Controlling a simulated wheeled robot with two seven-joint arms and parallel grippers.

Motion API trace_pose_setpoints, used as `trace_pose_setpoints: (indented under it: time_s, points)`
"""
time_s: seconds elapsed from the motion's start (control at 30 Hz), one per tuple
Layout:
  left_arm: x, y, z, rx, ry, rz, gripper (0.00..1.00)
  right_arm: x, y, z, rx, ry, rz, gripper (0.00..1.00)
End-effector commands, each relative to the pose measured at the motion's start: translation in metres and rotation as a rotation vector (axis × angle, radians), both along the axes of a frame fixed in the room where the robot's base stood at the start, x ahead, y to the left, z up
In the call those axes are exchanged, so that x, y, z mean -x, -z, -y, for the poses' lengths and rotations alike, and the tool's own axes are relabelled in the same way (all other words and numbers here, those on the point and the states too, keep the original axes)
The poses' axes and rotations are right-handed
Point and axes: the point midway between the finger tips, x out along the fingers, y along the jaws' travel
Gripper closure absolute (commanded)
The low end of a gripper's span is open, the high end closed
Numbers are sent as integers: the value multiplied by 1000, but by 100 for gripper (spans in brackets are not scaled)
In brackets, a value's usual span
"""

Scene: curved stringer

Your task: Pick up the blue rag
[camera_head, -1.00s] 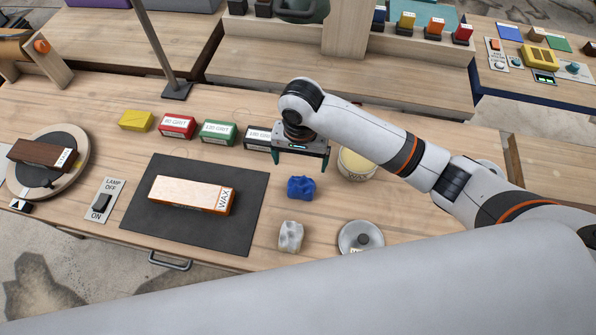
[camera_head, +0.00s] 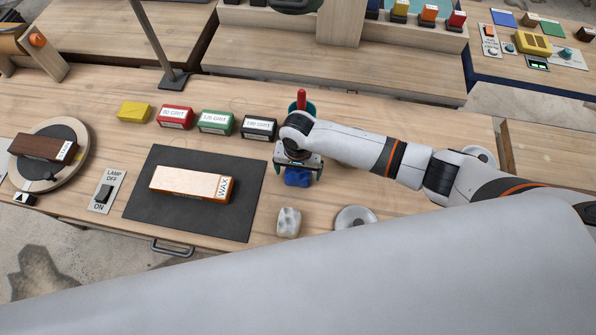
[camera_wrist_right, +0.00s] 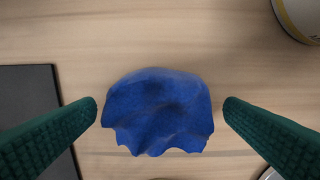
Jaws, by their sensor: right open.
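The crumpled blue rag (camera_head: 298,177) lies on the wooden bench, right of the dark mat, and is partly hidden under my right gripper in the head view. In the right wrist view the rag (camera_wrist_right: 158,112) sits between two green fingers. My right gripper (camera_head: 299,172) is open above it, with one finger (camera_wrist_right: 160,110) on each side and a gap between each fingertip and the cloth. My left gripper does not show.
A dark mat (camera_head: 150,209) with a block marked WAX (camera_head: 190,184) lies to the left. A whitish crumpled rag (camera_head: 288,222) and a round metal lid (camera_head: 355,217) lie nearer. A black grit block (camera_head: 258,128) stands behind, near a red-handled thing (camera_head: 301,98).

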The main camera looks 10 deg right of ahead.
Motion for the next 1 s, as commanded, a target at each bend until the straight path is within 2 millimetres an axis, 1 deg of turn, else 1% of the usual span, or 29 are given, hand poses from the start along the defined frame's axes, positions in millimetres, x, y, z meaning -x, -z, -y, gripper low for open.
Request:
trace_pose_setpoints:
  time_s: [0.13, 0.17, 0.2, 0.43, 0.67, 0.77, 0.87, 1.0]
  points:
    - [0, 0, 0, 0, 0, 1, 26, 0, 0, 0, 0, 0, 0, 8]
    - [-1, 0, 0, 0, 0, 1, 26, 0, 0, 0, 0, 0, 0, 11]
    - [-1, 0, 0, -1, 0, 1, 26, 0, 0, 0, 0, 0, 0, 18]
    - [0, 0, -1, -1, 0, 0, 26, 0, 0, 0, 0, 0, 0, 55]
    - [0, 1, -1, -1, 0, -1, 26, 0, -1, 0, -1, 0, 1, 56]
    - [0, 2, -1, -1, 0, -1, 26, -1, -9, -1, -2, -1, 2, 56]
    - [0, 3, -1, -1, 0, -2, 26, -1, -25, -1, -3, -2, 3, 56]
    - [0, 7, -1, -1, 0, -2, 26, -1, -54, 0, -3, -1, 5, 56]
